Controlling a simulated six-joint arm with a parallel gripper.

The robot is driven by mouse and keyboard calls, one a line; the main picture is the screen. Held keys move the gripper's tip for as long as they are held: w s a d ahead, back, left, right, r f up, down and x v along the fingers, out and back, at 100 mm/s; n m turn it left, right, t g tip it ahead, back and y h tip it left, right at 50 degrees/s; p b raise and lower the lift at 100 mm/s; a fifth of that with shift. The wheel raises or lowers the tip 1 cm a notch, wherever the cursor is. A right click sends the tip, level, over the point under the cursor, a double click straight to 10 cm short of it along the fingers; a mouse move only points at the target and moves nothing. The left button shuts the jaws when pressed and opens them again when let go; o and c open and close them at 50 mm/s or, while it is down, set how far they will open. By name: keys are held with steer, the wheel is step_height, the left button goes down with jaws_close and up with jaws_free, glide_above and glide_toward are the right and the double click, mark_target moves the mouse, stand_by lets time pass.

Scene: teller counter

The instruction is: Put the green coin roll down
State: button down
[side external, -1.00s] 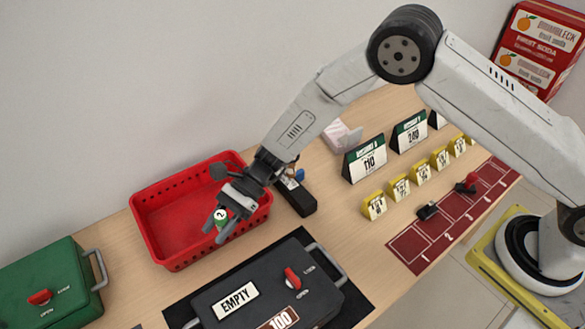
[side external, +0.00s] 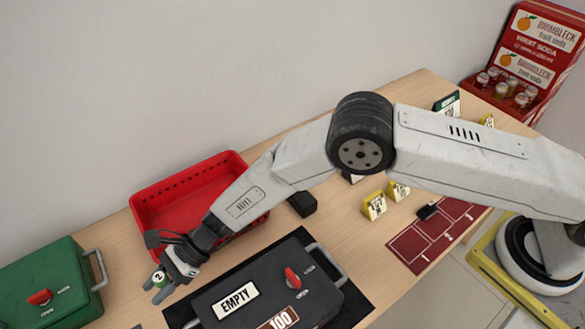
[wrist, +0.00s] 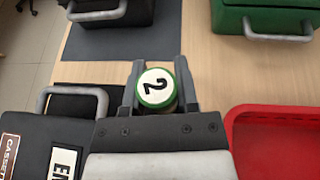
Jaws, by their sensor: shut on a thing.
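In the side view the coin roll (side external: 158,277) is at the tip of my gripper (side external: 162,285). My gripper (wrist: 156,85) is shut on it. The gripper is over the wooden counter between the green box and the black cassette, in front of the red basket. I cannot tell whether the roll touches the counter.
The red basket (side external: 142,207) looks empty, though my arm hides part of it. The green box (side external: 45,283) is at the left. The black cassette (side external: 268,295), labelled EMPTY, lies on a dark mat (side external: 357,304). Bare wood (wrist: 205,75) surrounds the roll.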

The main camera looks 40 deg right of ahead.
glide_above(177, 309)
steer(key=shift+f, duration=2.55)
steer(key=shift+f, duration=2.1)
steer(key=shift+f, duration=0.1)
steer(key=shift+c, duration=1.8)
jaws_free()
steer(key=shift+s, duration=0.1)
steer(key=shift+v, duration=6.05)
